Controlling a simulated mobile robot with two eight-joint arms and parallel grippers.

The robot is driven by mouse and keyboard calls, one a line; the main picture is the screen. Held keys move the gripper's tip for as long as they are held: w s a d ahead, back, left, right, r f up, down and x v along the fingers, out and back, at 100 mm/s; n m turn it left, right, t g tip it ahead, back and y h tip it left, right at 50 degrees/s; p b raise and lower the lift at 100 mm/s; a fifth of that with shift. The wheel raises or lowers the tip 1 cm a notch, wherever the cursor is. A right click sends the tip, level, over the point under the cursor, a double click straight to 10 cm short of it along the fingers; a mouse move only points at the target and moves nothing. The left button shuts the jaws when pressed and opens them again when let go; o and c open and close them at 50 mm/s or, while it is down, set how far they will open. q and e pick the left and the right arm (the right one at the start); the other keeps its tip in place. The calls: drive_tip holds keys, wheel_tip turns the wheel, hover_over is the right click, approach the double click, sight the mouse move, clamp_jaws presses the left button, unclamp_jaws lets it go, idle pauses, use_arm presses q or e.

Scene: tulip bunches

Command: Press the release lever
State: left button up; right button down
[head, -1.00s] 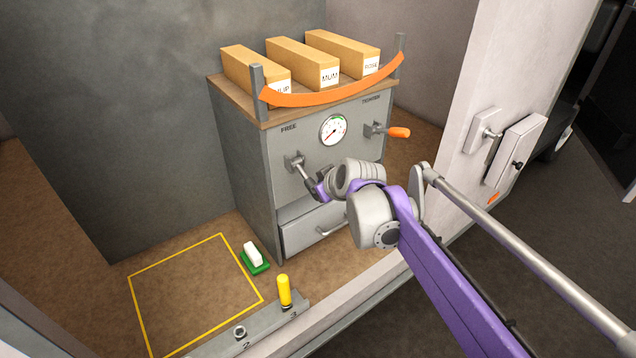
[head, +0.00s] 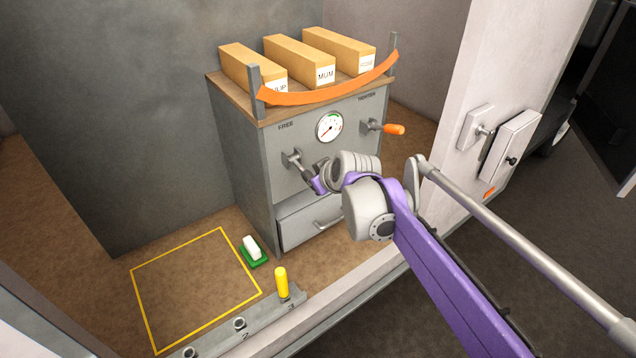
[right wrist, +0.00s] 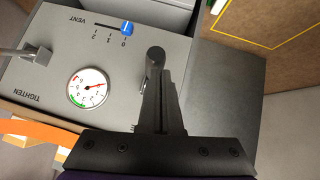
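The grey press (head: 238,165) stands against the wall. Its lever on the FREE side (head: 294,162) has a light grey mount and an arm slanting down to the right; its outer end is hidden by my right gripper (head: 318,184). In the right wrist view my right gripper (right wrist: 157,85) appears as one narrow dark shape, its fingers together, in front of the panel. I cannot tell whether it touches the lever. The orange-handled TIGHTEN lever (head: 394,129) sits to the right of the gauge (head: 329,127). My left gripper is not in view.
Three boxes (head: 300,60) stand on the press behind an orange strap (head: 330,92). A blue VENT slider (right wrist: 128,28) is on the panel. A drawer (head: 308,222) sits below.

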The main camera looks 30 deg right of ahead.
drive_tip(key=s+f+v, duration=0.1)
drive_tip(key=f+v, duration=0.1)
drive_tip(key=v, duration=0.9)
drive_tip(key=shift+s+a, duration=0.15)
drive_tip(key=shift+s, duration=0.15)
